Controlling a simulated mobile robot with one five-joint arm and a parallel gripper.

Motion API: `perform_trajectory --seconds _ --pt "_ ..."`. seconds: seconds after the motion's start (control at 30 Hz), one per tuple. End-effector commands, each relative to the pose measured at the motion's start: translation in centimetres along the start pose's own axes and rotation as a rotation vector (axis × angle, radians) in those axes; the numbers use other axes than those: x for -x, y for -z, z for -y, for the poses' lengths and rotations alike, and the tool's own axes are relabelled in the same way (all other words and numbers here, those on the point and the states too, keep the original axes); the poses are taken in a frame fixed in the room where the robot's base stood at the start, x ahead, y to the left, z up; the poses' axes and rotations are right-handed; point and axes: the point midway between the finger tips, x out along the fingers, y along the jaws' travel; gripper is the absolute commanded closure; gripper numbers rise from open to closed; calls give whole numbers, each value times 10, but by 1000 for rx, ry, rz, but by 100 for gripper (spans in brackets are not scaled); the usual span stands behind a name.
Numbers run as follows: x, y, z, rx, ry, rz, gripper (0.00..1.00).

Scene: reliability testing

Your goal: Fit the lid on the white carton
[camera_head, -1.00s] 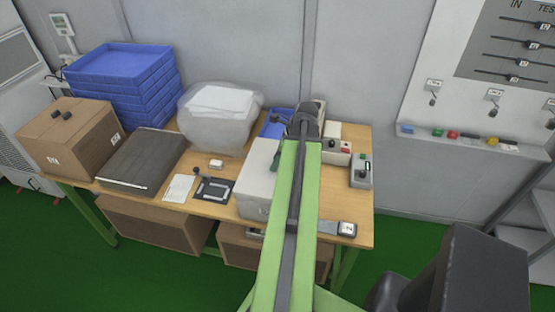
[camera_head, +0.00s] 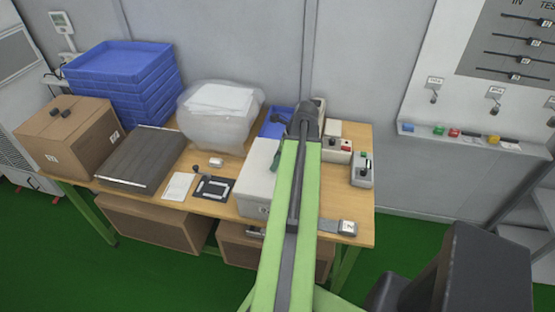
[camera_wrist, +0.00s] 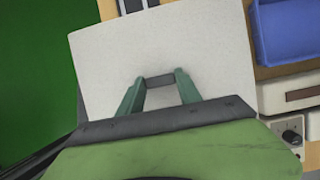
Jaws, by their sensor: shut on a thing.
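A white boxy shape, the white carton (camera_head: 257,172), stands on the wooden bench in the head view, partly hidden behind my arm. In the wrist view a broad, plain white panel (camera_wrist: 205,50), seemingly the lid, fills the middle. A dark grey bar, like a handle (camera_wrist: 159,80), lies on this panel. My gripper (camera_wrist: 159,88) has its two green fingers on either side of the bar and is shut on it. The panel hides what is beneath it, so I cannot tell whether it touches or sits square on the carton.
The bench (camera_head: 230,160) is crowded. Blue trays (camera_head: 120,75), a brown box (camera_head: 68,137), a dark flat case (camera_head: 142,158) and a wrapped bundle (camera_head: 220,115) stand left. Small control boxes (camera_head: 362,170) stand right. A blue bin (camera_wrist: 285,30) is close right of the panel.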

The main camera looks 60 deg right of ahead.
Motion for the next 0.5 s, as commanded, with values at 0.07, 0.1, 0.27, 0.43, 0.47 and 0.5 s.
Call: perform_trajectory --seconds 0.07,0.1,0.27,0.43,0.47,0.5 --pt "0 0 0 0 0 0 100" --pt "0 0 0 0 0 0 100" --pt "0 0 0 0 0 0 38" --pt "0 0 0 0 0 0 33" --pt "0 0 0 0 0 0 33" --pt "0 0 0 0 0 0 33"
